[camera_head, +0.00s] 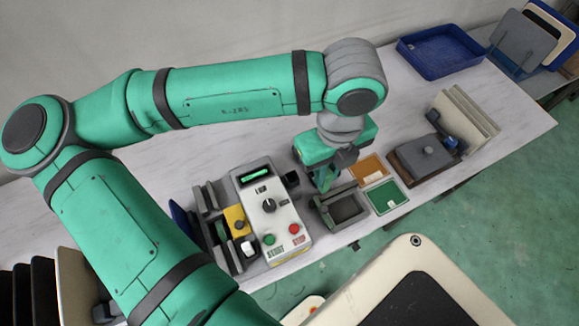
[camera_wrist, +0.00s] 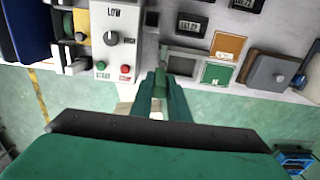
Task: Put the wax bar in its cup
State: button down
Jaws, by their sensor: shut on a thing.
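My gripper (camera_head: 325,182) points down beside the grey open-framed holder (camera_head: 348,208), just right of the control panel. In the wrist view its fingers (camera_wrist: 161,84) are closed around a narrow green piece (camera_wrist: 160,80), which may be the wax bar. The fingers hide most of it, and its green is close to theirs. A small dark open cup (camera_head: 292,179) stands at the panel's right edge; I cannot tell whether it is the bar's cup. The grey holder also shows in the wrist view (camera_wrist: 183,52), just right of the fingertips.
The control panel (camera_head: 270,222) has a knob and red and green buttons. An organizer with a yellow block (camera_head: 235,220) stands left of it. Orange (camera_head: 372,169) and green (camera_head: 386,196) cards and a grey lidded block (camera_head: 425,155) lie right. A blue tray (camera_head: 440,48) is at the back.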

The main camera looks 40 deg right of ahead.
jog(key=shift+w+a+f, duration=0.15)
jog(key=shift+w+f, duration=1.45)
jog(key=shift+f, duration=0.25)
jog(key=shift+w+a+f, duration=0.2)
jog(key=shift+w+f, duration=1.4)
jog(key=shift+f, duration=0.25)
jog(key=shift+w+a+f, duration=0.15)
jog(key=shift+w+f, duration=1.45)
jog(key=shift+f, duration=0.25)
jog(key=shift+f, duration=0.15)
jog(key=c, duration=1.7)
grip_release()
notch_tip(320, 180, up, 12)
jog(key=shift+r, duration=0.15)
